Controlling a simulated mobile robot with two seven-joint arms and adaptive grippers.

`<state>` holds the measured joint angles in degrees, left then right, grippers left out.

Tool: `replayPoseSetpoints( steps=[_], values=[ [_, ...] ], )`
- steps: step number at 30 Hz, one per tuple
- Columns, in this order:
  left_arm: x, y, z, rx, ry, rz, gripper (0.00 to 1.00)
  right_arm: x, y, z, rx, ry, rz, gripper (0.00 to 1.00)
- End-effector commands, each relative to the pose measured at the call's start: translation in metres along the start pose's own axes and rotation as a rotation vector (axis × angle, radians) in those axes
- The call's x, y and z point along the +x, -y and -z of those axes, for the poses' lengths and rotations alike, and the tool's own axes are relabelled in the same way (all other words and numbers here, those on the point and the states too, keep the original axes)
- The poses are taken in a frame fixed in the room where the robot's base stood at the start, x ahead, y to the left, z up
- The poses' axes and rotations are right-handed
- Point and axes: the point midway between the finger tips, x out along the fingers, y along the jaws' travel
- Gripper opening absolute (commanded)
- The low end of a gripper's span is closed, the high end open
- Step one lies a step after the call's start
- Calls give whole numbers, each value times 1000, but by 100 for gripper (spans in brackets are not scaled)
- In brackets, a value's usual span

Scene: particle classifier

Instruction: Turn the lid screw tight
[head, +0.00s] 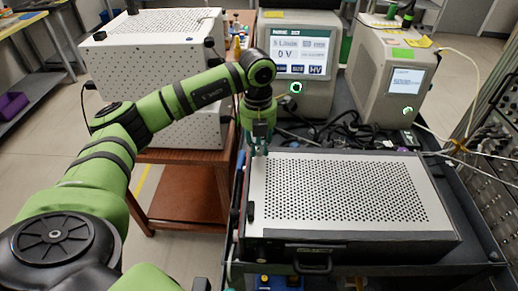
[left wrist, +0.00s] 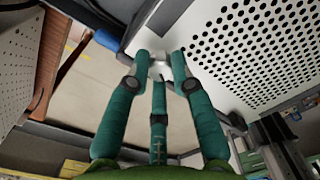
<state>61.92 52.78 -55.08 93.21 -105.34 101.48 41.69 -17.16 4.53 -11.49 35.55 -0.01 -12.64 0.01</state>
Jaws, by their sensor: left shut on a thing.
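The instrument box with a perforated light-grey lid (head: 440,195) lies on the cart; the lid also shows in the left wrist view (left wrist: 215,75). My left gripper (head: 259,152) points down at the lid's back left corner. In the left wrist view its three teal fingers (left wrist: 160,68) are closed around a small pale piece, the lid screw (left wrist: 158,58), at the lid's edge. The fingers hide most of the screw, so I cannot tell how tight it sits. My right gripper is not in view.
A black knob (head: 250,211) stands on the lid's left side, and a black handle (head: 313,262) is on the box's front. Two instruments with lit screens (head: 301,55) (head: 404,80) and tangled cables stand behind. A perforated white box (head: 150,50) stands on a brown table at left.

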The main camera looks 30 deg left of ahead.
Motion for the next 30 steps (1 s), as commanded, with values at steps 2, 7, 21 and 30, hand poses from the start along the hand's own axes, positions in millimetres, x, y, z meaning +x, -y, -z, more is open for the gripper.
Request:
replayPoseSetpoints(
  steps=[2, 7, 21, 30],
  values=[
    [3, 0, 0, 74, -3, 1, 0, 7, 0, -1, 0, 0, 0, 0],
    [2, 0, 0, 235, -5, 0, 0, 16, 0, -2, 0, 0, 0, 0],
    [2, 0, 0, 635, -15, 0, 0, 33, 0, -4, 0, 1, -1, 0],
    [1, 0, 0, 776, -19, 1, 0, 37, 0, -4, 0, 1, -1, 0]
  ],
)
